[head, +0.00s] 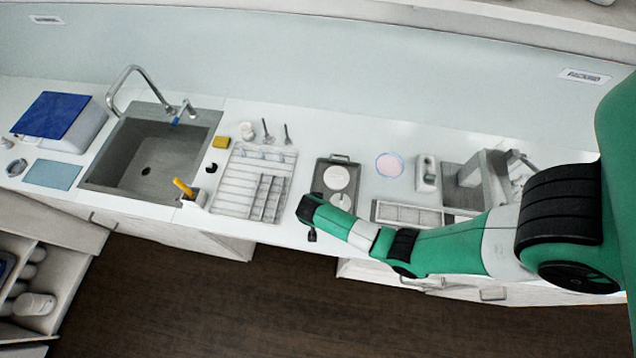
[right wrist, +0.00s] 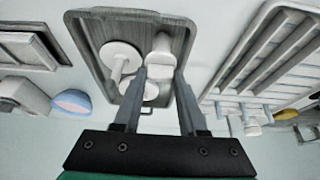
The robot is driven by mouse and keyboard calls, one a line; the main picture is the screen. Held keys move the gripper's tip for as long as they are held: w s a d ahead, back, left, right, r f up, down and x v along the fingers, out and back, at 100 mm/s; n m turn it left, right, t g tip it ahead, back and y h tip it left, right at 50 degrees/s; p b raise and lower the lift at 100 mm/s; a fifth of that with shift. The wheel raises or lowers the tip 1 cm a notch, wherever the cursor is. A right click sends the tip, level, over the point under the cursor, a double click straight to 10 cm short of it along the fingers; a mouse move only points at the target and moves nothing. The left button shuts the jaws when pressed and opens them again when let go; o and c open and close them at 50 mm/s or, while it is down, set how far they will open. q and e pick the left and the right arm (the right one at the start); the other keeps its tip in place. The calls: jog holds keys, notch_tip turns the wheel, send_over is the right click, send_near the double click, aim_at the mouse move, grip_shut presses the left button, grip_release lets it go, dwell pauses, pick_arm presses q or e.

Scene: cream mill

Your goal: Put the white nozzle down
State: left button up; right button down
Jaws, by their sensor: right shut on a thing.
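My right gripper (right wrist: 161,74) is shut on the white nozzle (right wrist: 161,48), which shows between its fingertips in the right wrist view. Behind it is a grey tray (right wrist: 185,45) with white round parts (right wrist: 120,53) in it; one has a stem. I cannot tell whether the nozzle touches the tray. In the head view the tray (head: 323,178) is on the counter with white discs on it. The end of my right arm is just at its lower left, and the wrist hides the nozzle there. My left gripper is not in view.
A slatted white rack (head: 236,180) stands left of the tray. A pink-white disc (head: 389,165), a white device (head: 427,172) and a grey machine (head: 470,185) are to the right. A sink (head: 150,160) is further left. The counter between tray and disc is clear.

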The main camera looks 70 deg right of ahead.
jog(key=shift+w, duration=0.1)
jog(key=shift+c, duration=2.3)
grip_release()
jog(key=p+v, duration=0.3)
jog(key=v, duration=0.9)
jog(key=shift+p, duration=0.35)
